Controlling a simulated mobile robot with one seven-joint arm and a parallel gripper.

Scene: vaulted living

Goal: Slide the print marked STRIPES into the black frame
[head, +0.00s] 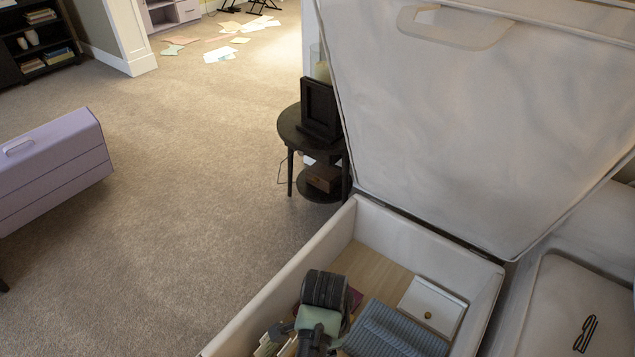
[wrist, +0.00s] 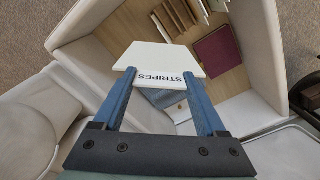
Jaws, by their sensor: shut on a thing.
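The print marked STRIPES (wrist: 158,62) is a white piece between my gripper's two blue fingers in the wrist view. Its lettering reads upside down there. My gripper (wrist: 162,88) is shut on it, over the open storage box. In the head view my wrist is low in the box, and the fingertips and print cannot be made out. The black frame (head: 320,107) stands upright, leaning slightly, on a small round dark side table (head: 291,128) behind the box. The frame is well apart from my gripper.
The pale storage box (head: 325,243) has its large lid (head: 470,110) raised beside the side table. Inside are a white flat case (head: 433,305), blue-grey ribbed cloth (head: 395,332) and dark red folders (wrist: 217,52). Carpet (head: 190,200) left of the box is clear up to a lilac cabinet (head: 55,165).

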